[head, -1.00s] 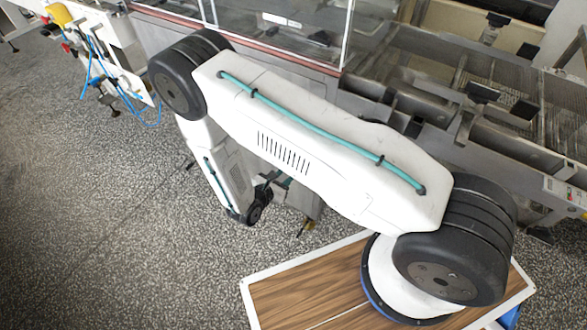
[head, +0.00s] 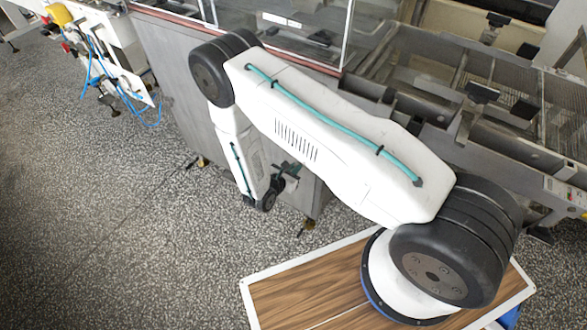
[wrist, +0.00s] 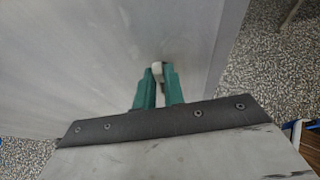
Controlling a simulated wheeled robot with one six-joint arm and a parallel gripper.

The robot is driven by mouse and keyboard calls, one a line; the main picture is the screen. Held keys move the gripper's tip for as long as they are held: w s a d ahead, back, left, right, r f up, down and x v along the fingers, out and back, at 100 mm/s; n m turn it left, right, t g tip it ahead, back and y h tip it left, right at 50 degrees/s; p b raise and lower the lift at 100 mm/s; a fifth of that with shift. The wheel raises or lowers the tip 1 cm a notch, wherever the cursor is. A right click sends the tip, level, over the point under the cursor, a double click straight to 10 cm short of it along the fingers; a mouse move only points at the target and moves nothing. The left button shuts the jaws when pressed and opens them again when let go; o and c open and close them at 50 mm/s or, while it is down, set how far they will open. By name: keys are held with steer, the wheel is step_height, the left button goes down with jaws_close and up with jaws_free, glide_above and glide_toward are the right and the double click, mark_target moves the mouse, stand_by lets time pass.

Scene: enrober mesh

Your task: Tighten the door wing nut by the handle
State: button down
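My gripper (wrist: 158,72) has two green fingers, which stand a little apart in the wrist view. A small pale, rounded piece (wrist: 158,67) shows between the fingertips, against a plain grey metal panel (wrist: 80,55). I cannot tell whether the fingers touch it, or whether it is the wing nut or part of the handle. In the head view my gripper (head: 290,169) is small and dark beside the lower part of the grey machine cabinet (head: 180,85). The door's handle and wing nut cannot be made out there.
A clear-windowed housing (head: 290,25) tops the cabinet, and a mesh conveyor frame (head: 500,105) stands at the right. A white machine with blue hoses (head: 105,70) is at the upper left. The speckled floor (head: 100,230) at the left is clear.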

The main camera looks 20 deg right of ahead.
stand_by(0.4)
steer(key=shift+s+d+f+m+t+y, duration=0.3)
steer(key=shift+m+t, duration=0.9)
steer(key=shift+m, duration=1.05)
steer(key=shift+s+d+f+m+t+y, duration=0.15)
steer(key=shift+s+f+m+t, duration=0.25)
steer(key=shift+m+t, duration=1.3)
steer(key=shift+s+d+f+m+t+y, duration=0.35)
steer(key=shift+m+t, duration=0.35)
steer(key=shift+m, duration=2.05)
steer(key=shift+w+a+f, duration=0.1)
steer(key=shift+w+a, duration=0.05)
steer(key=c, duration=1.5)
jaws_free()
